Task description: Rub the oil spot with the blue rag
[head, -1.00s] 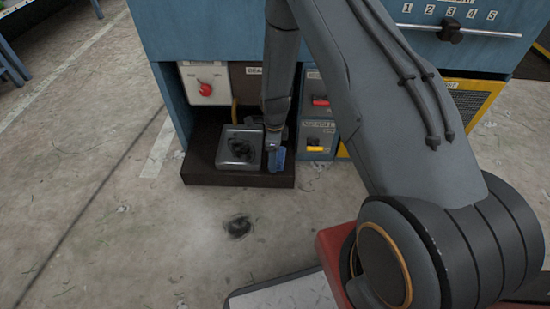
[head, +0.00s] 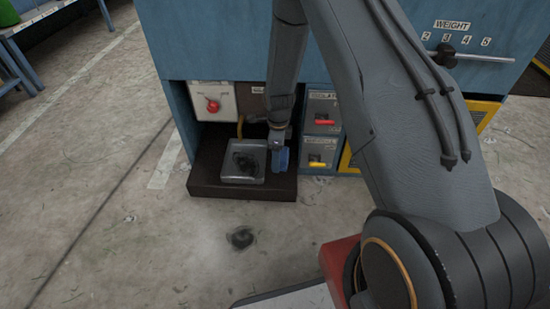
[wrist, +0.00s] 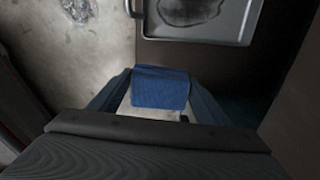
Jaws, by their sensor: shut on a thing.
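My gripper (head: 280,146) is shut on the blue rag (head: 281,159), just right of a grey metal tray (head: 227,179) at the cabinet's foot. The rag also shows in the wrist view (wrist: 160,88), folded between the fingers, apart from the tray's rim. A dark oil spot (head: 240,237) lies on the concrete floor in front of the dark ledge. Its edge seems to show at the top left of the wrist view (wrist: 77,9). The tray holds another dark patch (head: 243,161); I cannot tell which spot the task means.
The tray stands on a dark ledge (head: 230,190) in an open bay of the blue cabinet (head: 205,40). A red knob (head: 212,105) is behind it. Drawers with red and yellow handles (head: 317,164) stand close on the right.

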